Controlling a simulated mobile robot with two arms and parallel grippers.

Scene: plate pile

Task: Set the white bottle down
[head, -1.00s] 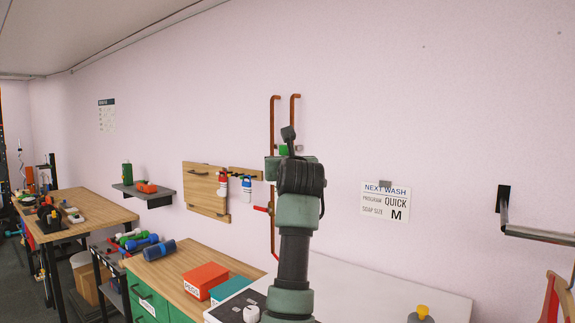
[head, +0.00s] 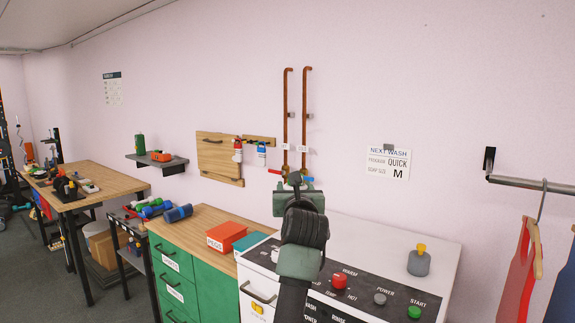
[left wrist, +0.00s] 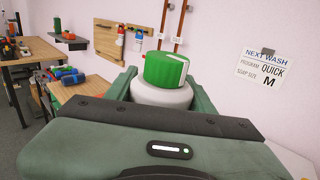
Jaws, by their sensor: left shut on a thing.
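A white bottle (left wrist: 162,95) with a green cap (left wrist: 166,69) stands between the two fingers of my left gripper (left wrist: 160,88) in the left wrist view. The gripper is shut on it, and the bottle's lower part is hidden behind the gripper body. In the head view my left gripper (head: 299,202) is in front of the wall, above the white washing machine (head: 440,258). The bottle is hidden there behind my gripper and wrist. My right gripper is not in view.
The machine's front panel has a red knob (head: 339,281) and a green start button (head: 414,312). A grey bottle with a yellow cap (head: 418,262) stands on its top right. An orange box (head: 227,236) and a teal box (head: 250,242) sit on the wooden counter (head: 196,222) at left.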

